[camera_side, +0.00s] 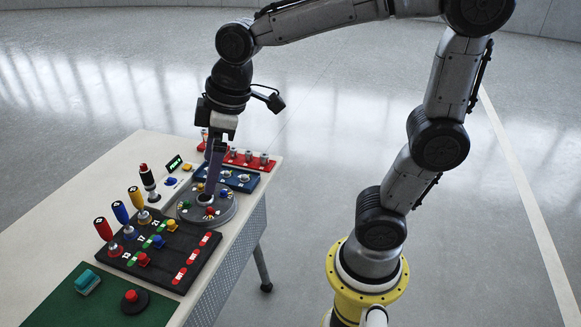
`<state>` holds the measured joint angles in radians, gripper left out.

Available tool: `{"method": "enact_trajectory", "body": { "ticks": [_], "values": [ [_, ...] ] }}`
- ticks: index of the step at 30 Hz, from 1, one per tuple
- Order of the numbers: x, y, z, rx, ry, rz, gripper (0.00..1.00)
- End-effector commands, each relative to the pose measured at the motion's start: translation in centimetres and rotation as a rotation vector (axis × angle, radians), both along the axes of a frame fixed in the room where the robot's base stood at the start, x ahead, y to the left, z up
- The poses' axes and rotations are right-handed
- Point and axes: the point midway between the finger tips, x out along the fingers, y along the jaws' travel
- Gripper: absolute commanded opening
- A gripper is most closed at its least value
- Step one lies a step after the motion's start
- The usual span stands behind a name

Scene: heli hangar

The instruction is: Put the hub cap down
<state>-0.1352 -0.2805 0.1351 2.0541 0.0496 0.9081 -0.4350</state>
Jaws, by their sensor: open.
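My gripper (211,194) points down over a round grey hub (225,212) near the table's right edge. It is open, with its fingertips low at the middle of the hub. Small coloured pieces in green, red, blue and yellow sit around the hub's face. I cannot make out a separate hub cap; the fingers cover part of the hub's middle. Whether the fingertips touch anything there is too small to tell.
In front is a black board (164,277) with red, blue and yellow handles. A green mat (93,312) holds a teal block and a red button. Behind the hub are a blue tray (245,186) and a red rack (262,168). The table's left side (60,238) is bare.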

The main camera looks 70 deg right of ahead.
Motion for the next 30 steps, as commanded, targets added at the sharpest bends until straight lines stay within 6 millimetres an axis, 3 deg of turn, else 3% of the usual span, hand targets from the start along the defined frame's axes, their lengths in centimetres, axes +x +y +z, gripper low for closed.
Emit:
{"method": "enact_trajectory", "body": {
  "ticks": [1, 6, 12, 16, 30],
  "values": [
    [-2.3, -1.1, 0.5, 0.017, -0.027, -0.077, 1.0],
    [-8.7, -3.6, 0.3, 0.076, -0.094, -0.317, 1.0],
    [-12.9, -4.8, -1.0, 0.125, -0.142, -0.486, 1.0],
    [-13.7, -5.0, -1.5, 0.136, -0.148, -0.523, 1.0],
    [-13.6, -5.0, -1.5, 0.137, -0.148, -0.522, 1.0]
  ]
}}
